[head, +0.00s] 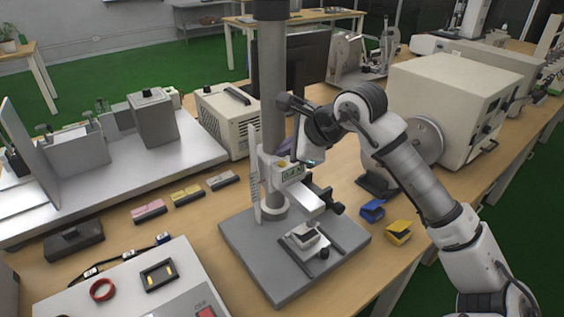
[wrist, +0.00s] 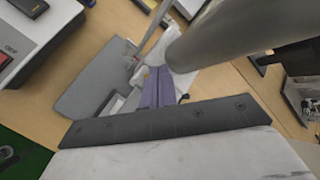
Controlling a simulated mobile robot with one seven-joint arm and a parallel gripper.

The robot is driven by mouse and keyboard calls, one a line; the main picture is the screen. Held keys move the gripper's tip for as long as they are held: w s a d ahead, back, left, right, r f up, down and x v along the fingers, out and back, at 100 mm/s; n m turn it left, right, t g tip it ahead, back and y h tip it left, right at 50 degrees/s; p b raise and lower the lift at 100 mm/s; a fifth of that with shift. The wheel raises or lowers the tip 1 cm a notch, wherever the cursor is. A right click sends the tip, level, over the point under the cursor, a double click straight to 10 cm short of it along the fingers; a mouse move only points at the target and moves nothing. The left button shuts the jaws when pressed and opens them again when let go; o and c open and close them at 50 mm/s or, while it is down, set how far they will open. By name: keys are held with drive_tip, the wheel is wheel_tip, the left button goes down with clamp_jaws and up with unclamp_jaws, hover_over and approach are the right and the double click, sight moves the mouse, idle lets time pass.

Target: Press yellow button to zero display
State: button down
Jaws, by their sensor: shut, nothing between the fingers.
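A test stand with a tall grey column (head: 271,100) and a flat grey base (head: 262,255) stands on the wooden table in the head view. Its display unit (head: 293,173) is mounted on the column and shows dark digits too small to read surely. A small yellow button (head: 282,163) shows on top of the unit, beside the display. My gripper is just above the display unit, close to the column. In the wrist view its purple fingers (wrist: 157,72) are together and empty, pointing at the stand. Whether they touch the button is hidden.
Pink, yellow and grey blocks (head: 187,195) lie left of the stand. A blue clip (head: 372,210) and a yellow clip (head: 398,232) lie to its right. A white control box (head: 130,285) is at front left. A large beige machine (head: 440,105) stands behind my arm.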

drive_tip(key=shift+f, duration=0.1)
idle(0.3)
drive_tip(key=shift+f+b, duration=0.4)
drive_tip(key=shift+b, duration=0.45)
drive_tip(key=shift+f+b, duration=0.3)
drive_tip(key=shift+b, duration=0.15)
idle(0.3)
drive_tip(key=shift+r, duration=0.1)
idle(0.3)
drive_tip(key=shift+r, duration=0.65)
drive_tip(key=shift+r+p, duration=1.25)
drive_tip(key=shift+r, duration=1.3)
